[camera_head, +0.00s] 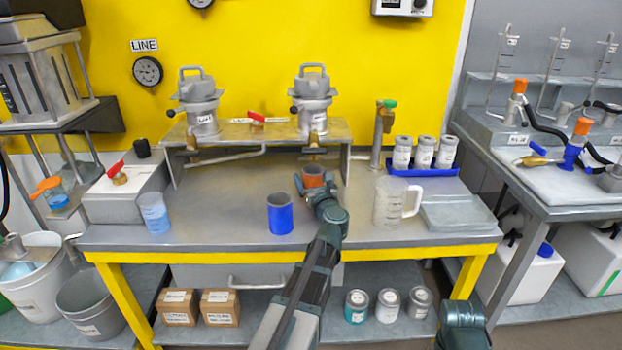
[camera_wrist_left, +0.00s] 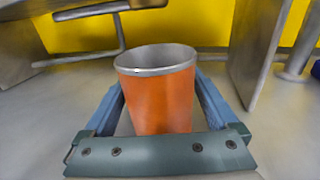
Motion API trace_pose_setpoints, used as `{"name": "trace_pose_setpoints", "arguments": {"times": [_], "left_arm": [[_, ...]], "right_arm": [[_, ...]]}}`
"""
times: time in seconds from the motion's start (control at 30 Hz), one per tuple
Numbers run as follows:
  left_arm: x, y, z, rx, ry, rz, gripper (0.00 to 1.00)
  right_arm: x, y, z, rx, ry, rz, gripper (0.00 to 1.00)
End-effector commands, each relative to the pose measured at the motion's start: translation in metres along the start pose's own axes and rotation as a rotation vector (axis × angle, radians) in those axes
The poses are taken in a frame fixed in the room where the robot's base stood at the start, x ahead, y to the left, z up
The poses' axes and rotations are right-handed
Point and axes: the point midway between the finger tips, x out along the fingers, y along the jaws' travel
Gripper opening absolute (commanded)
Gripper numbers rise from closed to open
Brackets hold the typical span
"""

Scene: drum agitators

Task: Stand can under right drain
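An orange can (camera_head: 313,178) with a metal rim is upright and looks empty, just below the outlet of the right drain (camera_head: 315,140). My left gripper (camera_head: 313,187) is around its body, one finger on each side. In the left wrist view the orange can (camera_wrist_left: 160,98) stands between the fingers (camera_wrist_left: 160,112), which meet its sides. Its base is hidden, so I cannot tell whether it touches the table. My right gripper is not in view; a dark arm part of mine shows at the lower right.
A blue can (camera_head: 280,214) stands left of my arm. A clear jug (camera_head: 390,202) is to the right and a blue-tinted beaker (camera_head: 154,214) to the left. The raised stand (camera_head: 346,165) has legs beside the drains. A blue tray (camera_head: 420,171) holds white cans behind.

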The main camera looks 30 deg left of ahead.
Motion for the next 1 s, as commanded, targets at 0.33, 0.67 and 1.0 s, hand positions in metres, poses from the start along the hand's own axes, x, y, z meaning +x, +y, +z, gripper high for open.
{"name": "trace_pose_setpoints", "arguments": {"times": [0.33,0.67,1.0], "left_arm": [[0.000,0.000,0.005,0.000,0.000,0.000,1.00],[-0.064,0.002,0.004,0.000,0.000,-0.002,1.00],[-0.113,0.000,0.003,0.001,0.001,0.000,1.00]], "right_arm": [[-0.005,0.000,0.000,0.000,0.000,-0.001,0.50],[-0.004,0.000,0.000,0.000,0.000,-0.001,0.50],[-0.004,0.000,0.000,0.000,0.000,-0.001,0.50]]}}
